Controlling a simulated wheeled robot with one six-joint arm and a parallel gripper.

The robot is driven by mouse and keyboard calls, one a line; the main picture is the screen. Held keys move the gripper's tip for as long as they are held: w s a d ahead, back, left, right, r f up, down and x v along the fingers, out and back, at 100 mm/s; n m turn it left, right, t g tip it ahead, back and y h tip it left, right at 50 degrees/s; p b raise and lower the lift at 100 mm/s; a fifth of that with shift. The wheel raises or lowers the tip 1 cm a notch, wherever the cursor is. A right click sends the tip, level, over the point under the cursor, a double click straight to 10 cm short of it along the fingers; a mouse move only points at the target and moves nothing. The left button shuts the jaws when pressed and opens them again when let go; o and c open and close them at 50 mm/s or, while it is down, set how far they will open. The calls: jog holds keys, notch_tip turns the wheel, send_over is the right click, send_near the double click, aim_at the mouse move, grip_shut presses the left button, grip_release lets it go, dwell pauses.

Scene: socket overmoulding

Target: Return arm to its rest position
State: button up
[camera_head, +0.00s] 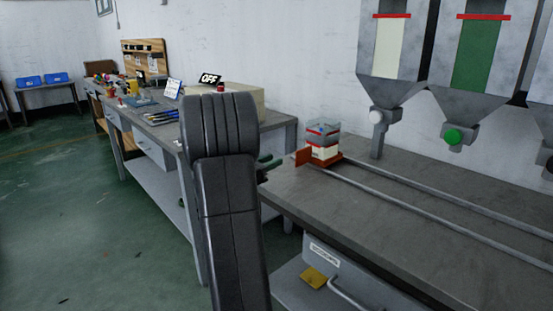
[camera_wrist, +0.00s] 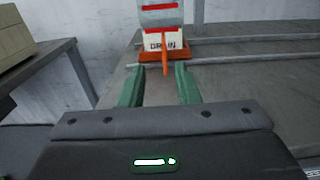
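My gripper (camera_wrist: 160,68) is open, with its two green fingers wide apart and nothing clasped. In the head view my gripper (camera_head: 268,164) is mostly hidden behind my dark arm link, at the near left end of the right-hand bench. A container (camera_head: 322,141) with a clear grey upper part and red bands stands upright just beyond the fingertips. In the wrist view the container (camera_wrist: 161,41) shows a white band with partly readable lettering and an orange base. Its upright orange tab (camera_wrist: 165,58) points towards the gap between the fingers, touching neither.
Two rails (camera_head: 440,198) run along the grey bench (camera_head: 360,215). Green floor (camera_head: 90,230) is clear.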

aim_at(311, 146)
dwell(0.3)
jog(key=b+x, duration=0.2)
jog(key=x, duration=1.2)
jog(key=shift+s, duration=0.15)
